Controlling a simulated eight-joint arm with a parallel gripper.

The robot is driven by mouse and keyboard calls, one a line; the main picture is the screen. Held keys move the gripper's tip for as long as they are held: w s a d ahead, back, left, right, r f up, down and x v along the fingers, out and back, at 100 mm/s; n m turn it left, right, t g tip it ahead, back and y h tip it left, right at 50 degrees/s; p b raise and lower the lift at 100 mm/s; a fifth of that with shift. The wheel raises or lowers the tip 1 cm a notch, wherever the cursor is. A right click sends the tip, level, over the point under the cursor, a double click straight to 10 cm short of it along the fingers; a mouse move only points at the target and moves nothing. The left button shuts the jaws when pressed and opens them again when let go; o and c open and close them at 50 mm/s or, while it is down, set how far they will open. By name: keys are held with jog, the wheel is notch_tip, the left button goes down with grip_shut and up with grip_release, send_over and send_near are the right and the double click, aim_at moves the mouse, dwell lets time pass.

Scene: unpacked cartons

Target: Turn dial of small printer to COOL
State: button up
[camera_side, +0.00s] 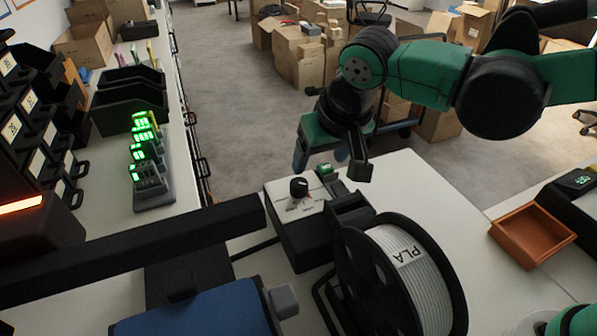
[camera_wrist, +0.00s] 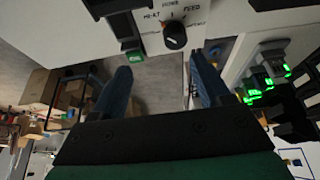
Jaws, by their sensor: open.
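The small printer (camera_side: 304,237) is a black box with a white top panel, standing on the white table. Its black dial (camera_side: 299,187) is a round knob on that panel. I cannot read COOL or tell which label the dial points to. My gripper (camera_side: 321,160) has blue fingers and is above and beyond the dial, apart from it. In the wrist view my gripper (camera_wrist: 162,76) is open and empty, its fingers apart below the dial.
A spool of white PLA filament (camera_side: 418,270) stands close at the printer's right. A small green-lit button (camera_side: 324,169) is beside the dial. A black beam (camera_side: 140,245) runs left of the printer.

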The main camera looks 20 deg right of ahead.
aim_at(300, 183)
jog(key=shift+w+a+f, duration=0.1)
jog(key=shift+a+f, duration=0.15)
jog(key=shift+a, duration=0.3)
jog(key=shift+w+a+f, duration=0.1)
jog(key=shift+a+f, duration=0.15)
jog(key=shift+a, duration=0.25)
jog(key=shift+x, duration=2.65)
jog(key=shift+s, duration=0.1)
grip_shut()
